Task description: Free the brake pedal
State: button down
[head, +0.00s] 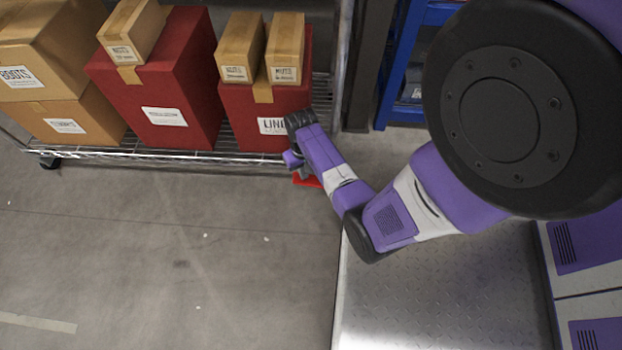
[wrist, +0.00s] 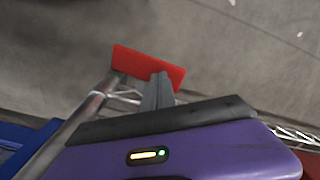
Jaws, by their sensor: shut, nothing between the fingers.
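The brake pedal appears to be the red flat plate (wrist: 150,66) seen in the wrist view, at the end of the cart's metal frame. In the head view a small part of this red plate (head: 306,180) shows beside my arm at the rack's lower front corner; the rest is hidden. My gripper (wrist: 159,78) is shut and empty. Its grey fingertips overlap the near edge of the plate in the wrist view; I cannot tell whether they touch it. In the head view my gripper (head: 302,167) is mostly hidden by my wrist.
A wire shelf cart (head: 200,156) on casters (head: 50,162) holds red boxes (head: 183,85) and brown cartons (head: 62,122). A dark post and a blue frame (head: 400,65) stand to its right. Concrete floor (head: 170,240) in front of the cart is clear.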

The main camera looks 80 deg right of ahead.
jog(key=shift+f+b, duration=0.55)
jog(key=shift+f, duration=0.45)
dwell(0.4)
notch_tip(320, 180, up, 7)
jog(key=p, duration=0.8)
dwell(0.3)
dwell(0.5)
